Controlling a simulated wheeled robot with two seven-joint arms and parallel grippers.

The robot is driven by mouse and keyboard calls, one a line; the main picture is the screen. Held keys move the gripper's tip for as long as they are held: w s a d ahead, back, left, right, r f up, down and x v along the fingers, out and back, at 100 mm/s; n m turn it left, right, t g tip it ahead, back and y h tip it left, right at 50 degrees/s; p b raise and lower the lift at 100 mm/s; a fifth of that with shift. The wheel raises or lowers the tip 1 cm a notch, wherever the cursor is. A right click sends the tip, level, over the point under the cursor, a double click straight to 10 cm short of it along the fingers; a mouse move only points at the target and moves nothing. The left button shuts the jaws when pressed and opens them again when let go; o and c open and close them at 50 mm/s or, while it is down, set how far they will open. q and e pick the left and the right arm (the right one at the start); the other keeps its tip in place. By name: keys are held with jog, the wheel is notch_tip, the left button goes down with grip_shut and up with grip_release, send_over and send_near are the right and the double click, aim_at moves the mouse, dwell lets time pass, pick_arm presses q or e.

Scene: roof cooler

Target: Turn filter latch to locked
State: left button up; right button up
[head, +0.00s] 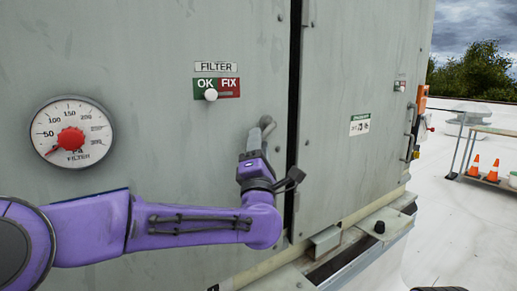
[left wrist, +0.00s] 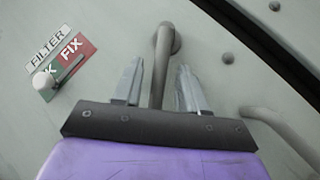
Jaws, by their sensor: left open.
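The filter latch is a grey lever with a rounded pivot end (left wrist: 168,40) on the cabinet door; it shows in the head view (head: 267,122) below the FILTER label. In the left wrist view the lever runs down from its pivot between my fingers. My left gripper (left wrist: 158,88) is open, one finger on each side of the lever, with visible gaps. In the head view my left gripper (head: 254,148) is at the latch and partly covers it. The lever's lower end is hidden behind the gripper. My right gripper is not in view.
A green-and-red OK/FIX plate (head: 217,88) with a white knob (head: 211,94) is above the latch. A filter gauge (head: 72,132) is at left. A dark door gap (head: 294,120) runs right of the latch. Another grey bar (left wrist: 262,114) shows right of my fingers.

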pick_arm(q)
jog(key=b+v, duration=0.4)
jog(key=v, duration=0.6)
jog(key=shift+s, duration=0.25)
jog(key=shift+f, duration=0.15)
